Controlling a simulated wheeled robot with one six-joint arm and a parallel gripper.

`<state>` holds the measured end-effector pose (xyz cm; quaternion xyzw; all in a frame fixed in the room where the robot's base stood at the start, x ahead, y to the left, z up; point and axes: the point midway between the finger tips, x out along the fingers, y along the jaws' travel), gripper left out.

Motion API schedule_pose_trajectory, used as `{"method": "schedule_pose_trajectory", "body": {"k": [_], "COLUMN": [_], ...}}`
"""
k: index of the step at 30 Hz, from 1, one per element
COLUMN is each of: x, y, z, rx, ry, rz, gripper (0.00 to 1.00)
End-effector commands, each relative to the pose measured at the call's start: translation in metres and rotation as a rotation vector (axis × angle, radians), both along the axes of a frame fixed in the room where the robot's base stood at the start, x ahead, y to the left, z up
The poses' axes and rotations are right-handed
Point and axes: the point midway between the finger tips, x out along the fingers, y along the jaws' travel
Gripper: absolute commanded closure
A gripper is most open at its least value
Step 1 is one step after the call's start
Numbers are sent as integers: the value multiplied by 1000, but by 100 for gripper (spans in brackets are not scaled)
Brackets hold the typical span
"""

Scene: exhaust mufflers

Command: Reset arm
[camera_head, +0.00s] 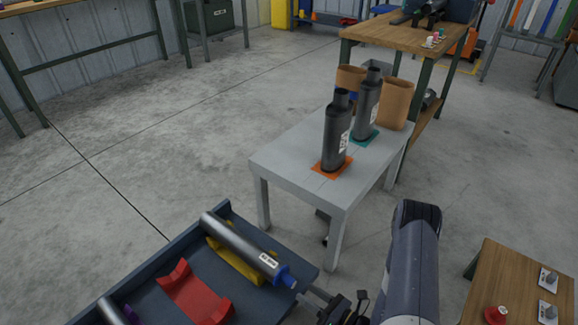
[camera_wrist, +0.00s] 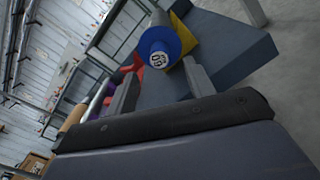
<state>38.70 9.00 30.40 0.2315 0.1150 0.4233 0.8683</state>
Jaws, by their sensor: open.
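A silver muffler with a blue end and a white label (camera_head: 240,247) lies on a yellow cradle (camera_head: 226,262) in a dark blue-grey tray (camera_head: 186,238). My gripper (camera_head: 312,291) is close to the blue end, at the tray's right side. In the wrist view my gripper (camera_wrist: 162,88) is open, with one finger on each side. The round blue end (camera_wrist: 160,45) faces me just beyond and between the fingertips; I cannot tell whether they touch it. A red cradle (camera_head: 195,295) in the tray is empty. Another silver muffler (camera_head: 110,312) is partly cut off at the lower left.
A light grey table (camera_head: 275,160) holds two dark upright mufflers, one on an orange square (camera_head: 322,170), one on a teal square (camera_head: 353,141). Brown round containers (camera_head: 397,103) stand behind. A wooden table (camera_head: 510,265) is at lower right. The floor at left is clear.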

Motion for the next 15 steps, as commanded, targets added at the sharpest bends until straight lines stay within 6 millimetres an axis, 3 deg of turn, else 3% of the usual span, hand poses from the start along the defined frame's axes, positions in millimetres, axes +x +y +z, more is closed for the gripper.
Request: {"method": "schedule_pose_trajectory", "body": {"k": [15], "x": [34], "y": [45], "z": [-1], "rx": [-1], "ry": [-3], "rz": [4], "gripper": [49]}}
